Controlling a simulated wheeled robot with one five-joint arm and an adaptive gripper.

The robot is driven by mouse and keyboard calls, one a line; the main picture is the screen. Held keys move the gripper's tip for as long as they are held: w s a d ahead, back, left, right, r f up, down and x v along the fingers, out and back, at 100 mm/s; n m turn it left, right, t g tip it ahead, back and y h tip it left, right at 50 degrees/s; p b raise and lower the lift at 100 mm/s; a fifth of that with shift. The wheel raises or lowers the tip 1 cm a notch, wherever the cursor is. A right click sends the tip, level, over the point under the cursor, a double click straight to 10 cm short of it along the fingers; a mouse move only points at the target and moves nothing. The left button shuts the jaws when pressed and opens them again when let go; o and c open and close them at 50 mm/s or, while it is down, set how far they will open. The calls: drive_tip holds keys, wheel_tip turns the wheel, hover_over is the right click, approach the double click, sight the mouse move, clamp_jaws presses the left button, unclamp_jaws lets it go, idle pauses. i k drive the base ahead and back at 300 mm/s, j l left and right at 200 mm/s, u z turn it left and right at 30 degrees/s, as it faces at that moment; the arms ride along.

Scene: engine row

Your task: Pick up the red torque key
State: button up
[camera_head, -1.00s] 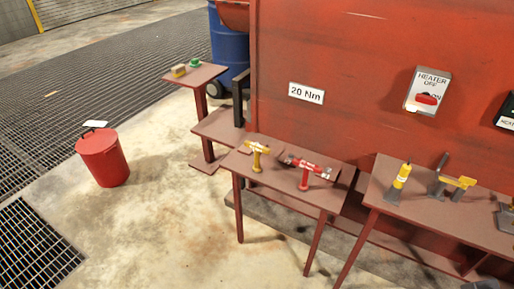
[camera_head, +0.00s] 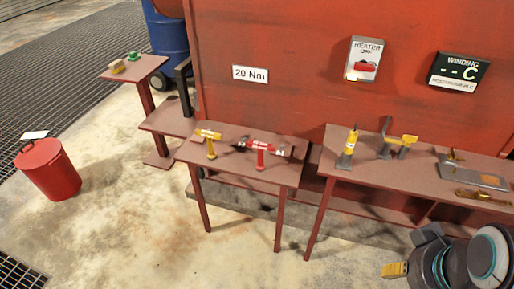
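The red torque key (camera_head: 262,148) stands on the left work table (camera_head: 228,169), at its right half. It has a red upright post and a red crossbar with grey ends. A yellow key of similar shape (camera_head: 210,141) stands to its left on the same table. My arm shows at the bottom right, well to the right of and nearer than the red key. Its yellow-tipped end (camera_head: 394,270) points left. The fingers cannot be made out, so I cannot tell whether it is open or shut.
The right table (camera_head: 364,165) holds a yellow cylinder (camera_head: 348,147), a yellow-topped tool (camera_head: 402,143) and a metal tray (camera_head: 470,176). A red bucket (camera_head: 50,170) stands at left. A small side table (camera_head: 124,78) stands behind. The concrete floor before the left table is clear.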

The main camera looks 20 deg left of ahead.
sight(259, 167)
drive_tip(key=i+u, duration=0.15)
drive_tip(key=u, duration=0.25)
drive_tip(key=i+u, duration=0.1)
drive_tip(key=u, duration=0.25)
drive_tip(key=i+l+u, duration=0.1)
drive_tip(key=u, duration=0.3)
drive_tip(key=i+l+u, duration=0.1)
drive_tip(key=u, duration=0.25)
drive_tip(key=k+j+z, duration=0.25)
drive_tip(key=k+j, duration=0.2)
drive_tip(key=j, duration=0.3)
drive_tip(key=k+j+z, duration=0.25)
drive_tip(key=k+j, duration=0.3)
drive_tip(key=i+j, duration=0.1)
drive_tip(key=i, duration=2.2)
